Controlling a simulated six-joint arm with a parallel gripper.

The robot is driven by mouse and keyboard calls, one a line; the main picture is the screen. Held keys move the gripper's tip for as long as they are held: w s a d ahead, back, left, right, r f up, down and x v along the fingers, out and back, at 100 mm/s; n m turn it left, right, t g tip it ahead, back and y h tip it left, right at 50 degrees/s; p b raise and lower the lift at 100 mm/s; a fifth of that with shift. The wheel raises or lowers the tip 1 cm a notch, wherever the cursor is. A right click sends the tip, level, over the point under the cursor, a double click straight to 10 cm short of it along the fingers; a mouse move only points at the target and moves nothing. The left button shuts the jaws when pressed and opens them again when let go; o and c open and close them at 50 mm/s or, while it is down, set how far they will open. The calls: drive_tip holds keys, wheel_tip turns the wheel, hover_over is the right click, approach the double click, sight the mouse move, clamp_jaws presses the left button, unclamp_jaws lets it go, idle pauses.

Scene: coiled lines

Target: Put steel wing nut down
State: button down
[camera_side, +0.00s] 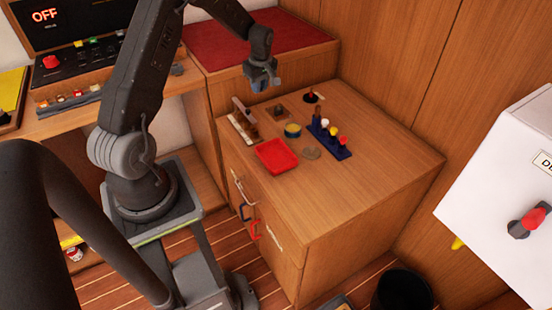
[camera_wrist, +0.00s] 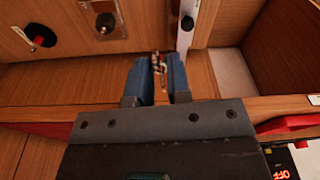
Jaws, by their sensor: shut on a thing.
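My gripper (camera_wrist: 159,60) shows in the wrist view with its two blue fingers closed on a small shiny metal piece, the steel wing nut (camera_wrist: 158,66). The nut sticks out a little between the fingertips, and its shape is partly hidden by them. In the side view my gripper (camera_side: 262,86) hangs above the back left edge of the wooden cabinet top (camera_side: 375,165), pointing down. The nut is too small to make out there.
On the cabinet top are a red tray (camera_side: 276,156), a blue rack (camera_side: 328,138) with coloured pegs, a round tin (camera_side: 292,130), a grey disc (camera_side: 311,153), a square wooden block (camera_side: 280,112) and a black round piece (camera_side: 314,97). The front right of the top is clear.

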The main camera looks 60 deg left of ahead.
drive_tip(key=s+d+m, duration=0.2)
drive_tip(key=s+d, duration=0.6)
drive_tip(key=s, duration=0.3)
hover_over(277, 159)
drive_tip(key=f, duration=1.2)
drive_tip(key=shift+s+d+f, duration=0.1)
drive_tip(key=shift+d+f, duration=0.1)
drive_tip(key=shift+d, duration=0.05)
drive_tip(key=shift+f, duration=1.95)
drive_tip(key=c, duration=1.1)
unclamp_jaws()
drive_tip(key=shift+f, duration=0.15)
